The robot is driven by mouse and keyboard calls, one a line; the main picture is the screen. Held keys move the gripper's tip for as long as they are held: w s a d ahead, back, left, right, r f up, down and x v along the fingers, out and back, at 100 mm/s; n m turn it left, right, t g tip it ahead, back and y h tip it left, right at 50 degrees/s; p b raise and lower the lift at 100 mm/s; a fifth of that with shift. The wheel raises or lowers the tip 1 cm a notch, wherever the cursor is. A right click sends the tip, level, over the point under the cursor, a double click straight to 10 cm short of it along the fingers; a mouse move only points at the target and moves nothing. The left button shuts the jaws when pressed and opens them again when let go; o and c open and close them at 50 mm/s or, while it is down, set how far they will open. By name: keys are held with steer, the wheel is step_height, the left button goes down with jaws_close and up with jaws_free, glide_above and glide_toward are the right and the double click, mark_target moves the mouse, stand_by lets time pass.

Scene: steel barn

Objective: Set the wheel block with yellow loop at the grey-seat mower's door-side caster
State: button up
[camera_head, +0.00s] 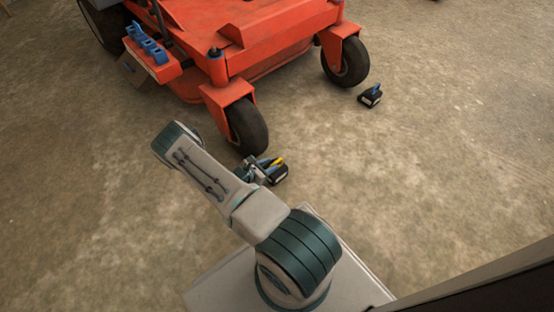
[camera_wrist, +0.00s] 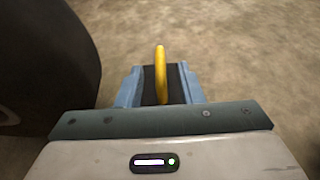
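A dark wheel block with a yellow loop (camera_head: 280,174) is low by the near front caster wheel (camera_head: 247,127) of an orange mower (camera_head: 250,35). In the wrist view the yellow loop (camera_wrist: 161,75) stands up between my gripper's blue fingers (camera_wrist: 158,90), and the dark block fills the space between them. My gripper (camera_head: 264,171) appears shut on the block. The caster tyre (camera_wrist: 45,60) is close on the left in the wrist view, with a gap of floor between. Whether the block touches the floor is unclear. The mower's seat is out of view.
A second dark block with a blue loop (camera_head: 370,96) sits on the floor beside the other front caster (camera_head: 345,62). Several blue items (camera_head: 148,45) sit on the mower's left side. The floor to the right is clear. A dark edge (camera_head: 490,290) crosses the lower right corner.

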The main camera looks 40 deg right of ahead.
steer(key=s+a+r+m+g+y, duration=0.15)
steer(key=a+r+m, duration=0.25)
steer(key=r, duration=0.7)
steer(key=a+r+m+g+y+p, duration=0.1)
steer(key=a+r+m+y, duration=0.3)
steer(key=r, duration=0.6)
steer(key=s+a+r+m+g+y, duration=0.15)
steer(key=a+r+m, duration=0.3)
steer(key=r, duration=0.65)
steer(key=s+a+r+m+t+y, duration=0.2)
steer(key=s+a+r, duration=0.4)
steer(key=r, duration=0.3)
steer(key=s+a+r+m+t+y, duration=0.2)
steer(key=s+a+r+m+y, duration=0.2)
steer(key=s+a+r, duration=0.2)
steer(key=s+r, duration=0.2)
steer(key=s, duration=0.1)
steer(key=shift+s+r+y, duration=0.25)
steer(key=shift+r+y, duration=0.05)
steer(key=shift+r, duration=0.1)
